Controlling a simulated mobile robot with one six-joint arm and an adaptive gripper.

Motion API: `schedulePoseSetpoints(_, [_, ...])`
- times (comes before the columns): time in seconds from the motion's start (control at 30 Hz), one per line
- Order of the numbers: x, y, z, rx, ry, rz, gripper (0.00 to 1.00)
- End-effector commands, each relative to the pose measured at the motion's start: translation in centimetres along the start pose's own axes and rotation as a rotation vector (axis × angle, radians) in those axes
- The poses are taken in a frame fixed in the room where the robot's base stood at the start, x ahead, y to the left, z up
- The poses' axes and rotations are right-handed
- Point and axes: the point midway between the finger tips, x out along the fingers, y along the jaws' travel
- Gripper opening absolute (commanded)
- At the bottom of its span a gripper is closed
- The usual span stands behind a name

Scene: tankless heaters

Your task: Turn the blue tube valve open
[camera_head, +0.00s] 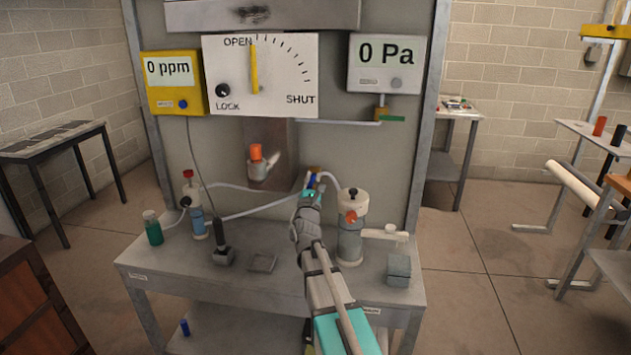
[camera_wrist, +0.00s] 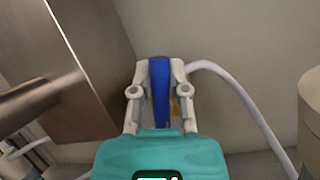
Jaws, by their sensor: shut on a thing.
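The blue valve handle (camera_wrist: 160,90) stands between the two fingers of my gripper (camera_wrist: 158,80) in the wrist view, with a finger on each side of it. My gripper is shut on it. In the head view the blue handle (camera_head: 310,181) shows small at the tip of my gripper (camera_head: 311,189), at the back of the bench. A bit of yellow valve body (camera_wrist: 175,105) shows behind the right finger. A white tube (camera_wrist: 235,90) curves away to the right of the valve. The rest of the valve is hidden by my gripper.
A metal box (camera_head: 271,160) with an orange-topped part is left of the valve, close to my gripper. A grey canister (camera_head: 351,228) stands on the bench (camera_head: 180,262) to the right. The gauge panel (camera_head: 290,75) above has its yellow pointer near OPEN. Displays read 0 ppm and 0 Pa.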

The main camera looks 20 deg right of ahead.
Motion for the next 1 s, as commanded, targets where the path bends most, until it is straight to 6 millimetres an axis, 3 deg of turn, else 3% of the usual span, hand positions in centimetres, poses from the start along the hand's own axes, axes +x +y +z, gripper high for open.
schedulePoseSetpoints(0.4, [0.15, 0.81, -0.14, -0.180, 0.037, 0.075, 0.00])
schedulePoseSetpoints(0.87, [0.12, 0.85, -0.21, -0.194, 0.041, 0.081, 0.00])
schedulePoseSetpoints(0.9, [0.12, 0.85, -0.22, -0.193, 0.041, 0.080, 0.27])
schedulePoseSetpoints(1.0, [0.11, 0.85, -0.21, -0.193, 0.041, 0.080, 0.45])
